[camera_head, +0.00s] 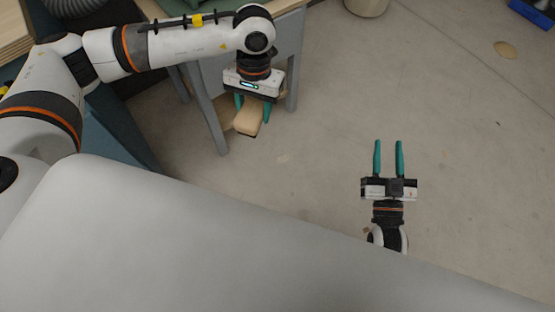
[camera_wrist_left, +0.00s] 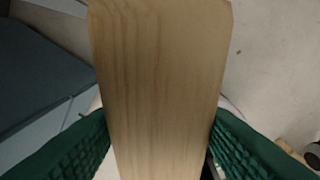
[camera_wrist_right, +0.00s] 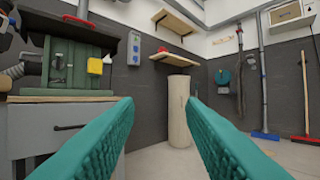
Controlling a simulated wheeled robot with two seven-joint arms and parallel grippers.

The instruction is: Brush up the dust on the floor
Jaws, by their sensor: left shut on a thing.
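My left gripper (camera_head: 252,108) is shut on a pale wooden piece (camera_head: 247,122), held beside the grey-legged workbench. In the left wrist view the wooden piece (camera_wrist_left: 160,80) fills the middle between the green fingers; no bristles show, so I cannot tell if it is a brush. My right gripper (camera_head: 388,145) is open and empty above the bare floor, its teal fingers apart.
The workbench (camera_head: 290,65) stands at the upper left, close to my left gripper. A round bin-like object (camera_head: 366,6) and a blue object (camera_head: 533,12) are at the top.

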